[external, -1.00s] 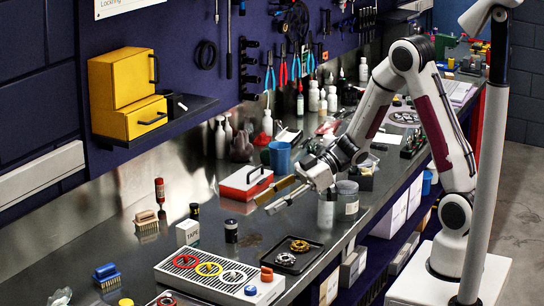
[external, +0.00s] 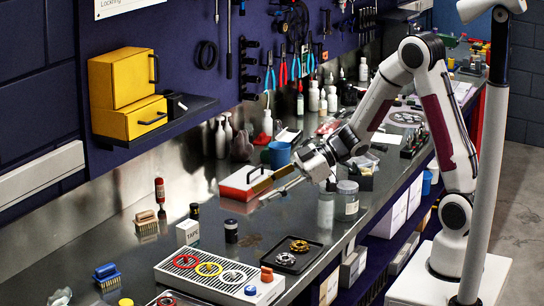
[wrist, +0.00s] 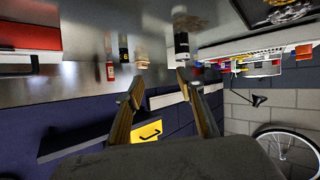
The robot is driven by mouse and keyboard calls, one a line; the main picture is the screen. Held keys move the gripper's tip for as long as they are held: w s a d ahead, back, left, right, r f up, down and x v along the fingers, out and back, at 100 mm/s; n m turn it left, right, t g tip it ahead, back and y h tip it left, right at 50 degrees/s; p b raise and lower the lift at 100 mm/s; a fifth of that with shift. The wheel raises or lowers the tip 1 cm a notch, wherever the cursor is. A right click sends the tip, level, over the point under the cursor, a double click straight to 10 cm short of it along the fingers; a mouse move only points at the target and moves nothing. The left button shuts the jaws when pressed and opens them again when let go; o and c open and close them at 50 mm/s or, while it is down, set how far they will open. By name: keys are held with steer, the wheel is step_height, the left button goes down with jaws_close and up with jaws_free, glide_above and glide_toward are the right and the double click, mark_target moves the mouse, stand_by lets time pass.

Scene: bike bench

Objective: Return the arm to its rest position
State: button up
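My gripper (external: 258,197) hangs in the air over the steel bench (external: 282,228), pointing left in the external view. Its two fingers are spread apart with nothing between them. The wrist view shows the same open fingers (wrist: 160,77) with an empty gap, seen against the bench and back wall. My arm is bent, with its elbow high and its base at the right. The red and white toolbox (external: 238,192) is just behind the fingers in the external view; I cannot tell the exact gap.
A glass jar (external: 346,201) stands below my wrist. A grey tray with coloured rings (external: 186,262) and a dark tray with two cogs (external: 285,264) lie at the front. A yellow cabinet (external: 122,80) is on a wall shelf. Bottles line the back.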

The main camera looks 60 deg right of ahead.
steer(key=s+d+r+m+t+h, duration=0.1)
steer(key=s+d+r+m+h, duration=0.2)
steer(key=d+r+m+h, duration=0.25)
steer(key=s+d+r+m+t+h, duration=0.1)
steer(key=s+d+r+m+h, duration=0.15)
steer(key=d+r+h, duration=0.5)
steer(key=s+a+f+m+g+y, duration=0.1)
steer(key=s+a+f+g+y, duration=0.1)
steer(key=s, duration=1)
steer(key=s+a+f+m+g+y, duration=0.1)
steer(key=s+a+f+g, duration=0.1)
steer(key=s, duration=0.9)
steer(key=shift+s+f+m+g+y, duration=0.2)
steer(key=shift+s+m+g+y, duration=0.15)
steer(key=shift+g, duration=0.25)
